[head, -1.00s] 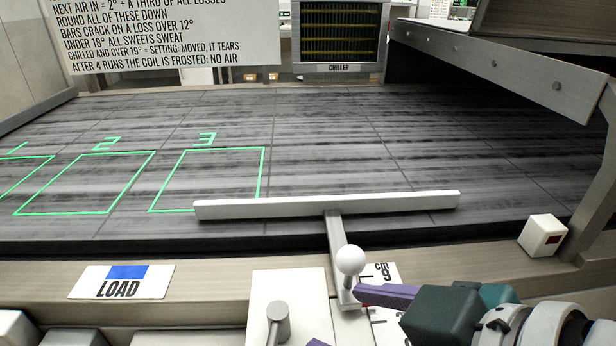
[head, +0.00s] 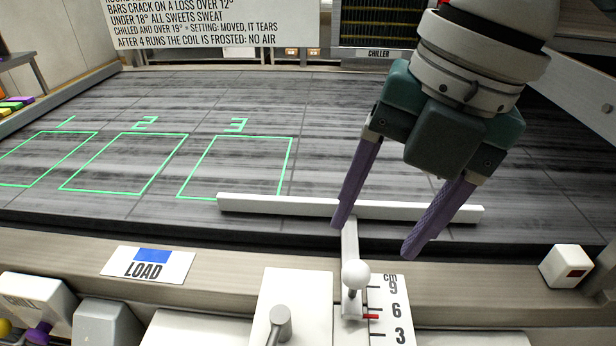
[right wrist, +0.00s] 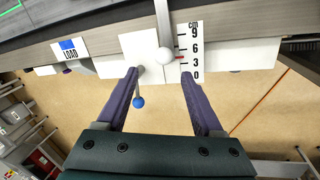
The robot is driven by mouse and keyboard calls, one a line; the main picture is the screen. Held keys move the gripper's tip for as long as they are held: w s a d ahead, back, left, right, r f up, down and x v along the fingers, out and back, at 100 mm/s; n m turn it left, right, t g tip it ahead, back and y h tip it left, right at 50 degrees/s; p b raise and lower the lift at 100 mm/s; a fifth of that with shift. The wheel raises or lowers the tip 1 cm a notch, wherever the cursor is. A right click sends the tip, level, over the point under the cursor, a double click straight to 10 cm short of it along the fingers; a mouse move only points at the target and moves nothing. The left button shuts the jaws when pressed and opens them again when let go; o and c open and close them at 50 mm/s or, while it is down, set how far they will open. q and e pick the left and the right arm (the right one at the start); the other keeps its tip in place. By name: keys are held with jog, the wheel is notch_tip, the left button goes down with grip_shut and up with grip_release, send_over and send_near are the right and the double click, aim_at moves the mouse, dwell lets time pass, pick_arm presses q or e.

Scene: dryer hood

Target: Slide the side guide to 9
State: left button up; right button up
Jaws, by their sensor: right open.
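The side guide (head: 290,205) is a long white bar lying across the dark slab, with a stem toward me that ends in a white ball knob (head: 355,273). A scale plate (head: 395,325) marked cm stands to the right of the knob. A red pointer (head: 371,316) sits a little below the 6. My right gripper (head: 375,235) is open and empty, raised above the stem with its purple fingers pointing down. In the right wrist view, the knob (right wrist: 165,56) appears between and just beyond the two fingertips, apart from them. My left gripper is not in view.
Green outlined boxes numbered 1, 2 and 3 (head: 235,168) lie on the slab. A LOAD label (head: 147,265) is on the front rail. A grey post (head: 280,322) on a white block stands left of the scale. A white box with a red patch (head: 566,266) is at right.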

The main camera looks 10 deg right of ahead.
aim_at(361, 264)
jog(key=shift+n, duration=0.4)
jog(key=x, duration=0.6)
jog(key=d+x, duration=0.1)
jog(key=x, duration=0.2)
jog(key=shift+f+b, duration=0.2)
jog(key=shift+b, duration=0.1)
grip_shut()
jog(key=shift+w, duration=0.15)
dwell(0.6)
